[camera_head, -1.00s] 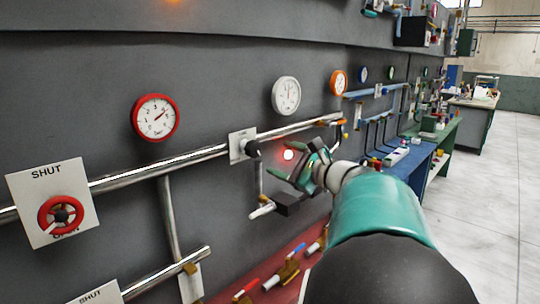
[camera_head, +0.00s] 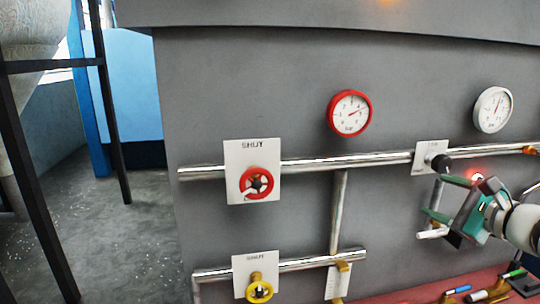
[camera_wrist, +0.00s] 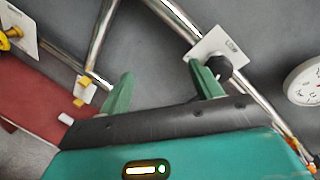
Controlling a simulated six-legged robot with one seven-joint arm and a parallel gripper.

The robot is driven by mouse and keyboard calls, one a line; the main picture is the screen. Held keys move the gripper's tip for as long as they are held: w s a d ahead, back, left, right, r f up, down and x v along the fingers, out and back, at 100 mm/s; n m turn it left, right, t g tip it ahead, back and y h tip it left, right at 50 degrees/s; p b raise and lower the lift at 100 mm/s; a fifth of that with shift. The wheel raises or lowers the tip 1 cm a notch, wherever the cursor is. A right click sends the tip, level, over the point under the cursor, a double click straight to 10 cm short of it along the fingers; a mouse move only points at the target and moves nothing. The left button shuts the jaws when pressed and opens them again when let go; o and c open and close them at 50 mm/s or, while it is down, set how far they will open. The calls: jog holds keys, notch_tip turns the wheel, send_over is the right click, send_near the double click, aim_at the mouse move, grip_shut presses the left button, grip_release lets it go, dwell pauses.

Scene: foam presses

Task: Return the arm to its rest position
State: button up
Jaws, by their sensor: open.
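My gripper (camera_head: 446,198) is at the right of the head view, with green fingers spread apart and nothing between them. It is in front of the grey wall, just below the white plate with the black knob (camera_head: 440,163). A white handle end (camera_head: 432,234) shows below the fingers; part of its lever is hidden behind my gripper. In the wrist view my gripper (camera_wrist: 160,72) shows two separate green fingers; the black knob (camera_wrist: 219,67) is close by the right finger, and I cannot tell whether they touch. Most of my arm is out of the head view.
A red handwheel (camera_head: 259,183) on a SHUT plate and a yellow handwheel (camera_head: 259,291) are on the wall. Metal pipes (camera_head: 310,163) run along it beneath a red gauge (camera_head: 349,113) and a white gauge (camera_head: 493,110). Open floor (camera_head: 110,240) lies left, beside a dark frame (camera_head: 40,180).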

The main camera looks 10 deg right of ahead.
jog(key=s+a+f+n+g+y, duration=0.15)
jog(key=a+f+n+g, duration=0.35)
jog(key=a, duration=0.6)
jog(key=s+a+f+n+g+y, duration=0.15)
jog(key=a+f+n+g, duration=0.35)
jog(key=a, duration=0.6)
jog(key=s+a+f+n+h, duration=0.3)
jog(key=s+n, duration=0.2)
jog(key=n, duration=0.2)
jog(key=s+a+f+n+h, duration=0.3)
jog(key=s+n, duration=0.3)
jog(key=shift+a+f+n, duration=0.25)
jog(key=shift+a+n, duration=0.05)
jog(key=shift+n, duration=0.1)
jog(key=shift+d, duration=0.15)
